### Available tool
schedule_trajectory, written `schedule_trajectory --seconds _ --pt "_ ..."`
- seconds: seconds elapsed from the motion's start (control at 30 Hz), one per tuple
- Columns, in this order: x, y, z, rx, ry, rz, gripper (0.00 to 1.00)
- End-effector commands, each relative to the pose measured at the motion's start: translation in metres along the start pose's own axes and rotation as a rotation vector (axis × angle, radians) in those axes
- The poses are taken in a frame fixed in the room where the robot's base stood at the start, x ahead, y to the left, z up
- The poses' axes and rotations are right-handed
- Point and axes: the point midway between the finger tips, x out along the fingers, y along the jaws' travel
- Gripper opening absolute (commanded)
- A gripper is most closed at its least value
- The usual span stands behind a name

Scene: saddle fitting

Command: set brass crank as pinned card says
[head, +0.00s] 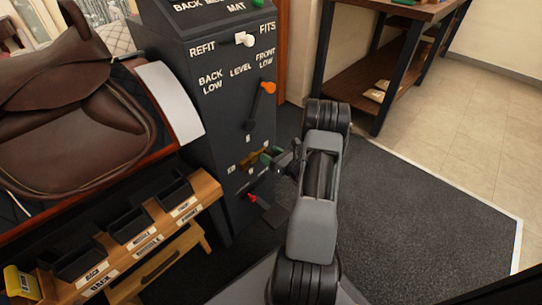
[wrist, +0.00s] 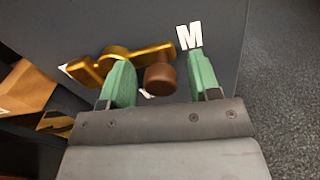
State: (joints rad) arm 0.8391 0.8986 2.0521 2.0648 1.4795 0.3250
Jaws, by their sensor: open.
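The brass crank (head: 250,160) is on the front of the dark cabinet, low down; my gripper (head: 276,156) partly covers it in the head view. In the wrist view the brass crank (wrist: 140,53) lies across the panel, with a brown knob (wrist: 160,78) near its right end. My gripper (wrist: 162,80) is open, its green fingers on either side of the knob. The left finger overlaps the brass; I cannot tell whether it touches. A white letter M (wrist: 189,36) is right of the crank. I cannot make out a pinned card in either view.
Above the crank the cabinet (head: 222,120) carries an orange-knobbed lever (head: 268,88) and a white-knobbed switch (head: 246,40). A red-tipped lever (head: 252,198) is below. A saddle (head: 75,110) and a wooden rack (head: 150,228) with dark bins stand left. Dark carpet (head: 420,215) is clear on the right.

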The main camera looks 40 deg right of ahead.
Motion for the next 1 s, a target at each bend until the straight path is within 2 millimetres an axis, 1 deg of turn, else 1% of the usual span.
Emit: schedule_trajectory --seconds 0.1,0.6,0.7,0.87,1.0 --pt "-0.0002 0.0 0.0001 0.0 0.0 0.0 0.56" --pt "-0.0005 0.0001 -0.0002 0.0 0.0 0.0 0.08" --pt "-0.0005 0.0002 -0.0003 0.0 0.0 0.001 0.0" --pt "-0.0007 0.0001 -0.0004 0.001 0.0 0.0 0.0" --pt "-0.0041 -0.0041 -0.0007 0.018 -0.002 -0.009 0.0"
